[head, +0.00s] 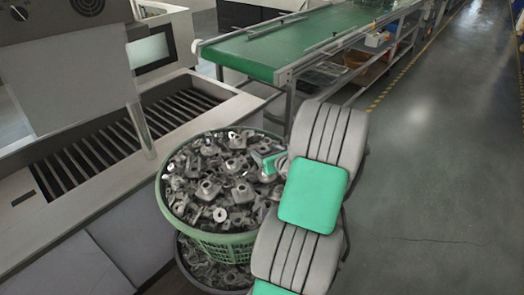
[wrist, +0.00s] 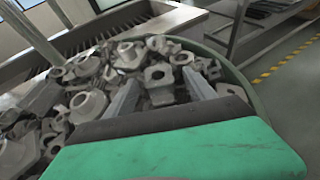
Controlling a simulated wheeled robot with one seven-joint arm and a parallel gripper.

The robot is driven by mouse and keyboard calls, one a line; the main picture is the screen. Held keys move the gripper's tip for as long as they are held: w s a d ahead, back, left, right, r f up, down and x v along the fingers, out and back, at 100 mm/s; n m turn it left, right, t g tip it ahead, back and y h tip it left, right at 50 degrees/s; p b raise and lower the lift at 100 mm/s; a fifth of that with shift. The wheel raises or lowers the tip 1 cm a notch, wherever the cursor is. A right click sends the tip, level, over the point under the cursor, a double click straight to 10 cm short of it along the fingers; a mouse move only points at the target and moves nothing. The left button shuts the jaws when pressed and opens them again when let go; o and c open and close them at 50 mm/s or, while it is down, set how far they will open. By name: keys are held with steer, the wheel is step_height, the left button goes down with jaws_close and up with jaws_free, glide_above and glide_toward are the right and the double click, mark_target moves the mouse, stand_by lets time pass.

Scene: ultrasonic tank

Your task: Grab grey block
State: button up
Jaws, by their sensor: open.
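Many grey metal blocks with round holes and collars fill a green basket (head: 228,247) in the head view. One grey block (wrist: 158,74) with a square, holed face lies between and just beyond my fingertips in the wrist view. My gripper (wrist: 161,83) is open, with its two grey fingers low over the pile and pointing at that block. I cannot tell whether the fingers touch any block. In the head view, my arm comes in from the right and hides the basket's right side and most of the gripper.
A second basket of grey parts (head: 205,270) sits under the green one. The slatted tank (head: 75,165) stands to the left. A green conveyor (head: 290,42) runs behind. The grey floor (head: 440,150) at right is open, with a yellow-black line.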

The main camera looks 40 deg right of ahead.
steer(key=shift+w+d+f, duration=0.2)
steer(key=shift+w+f, duration=0.1)
steer(key=shift+w, duration=0.3)
steer(key=shift+c, duration=0.3)
jaws_close()
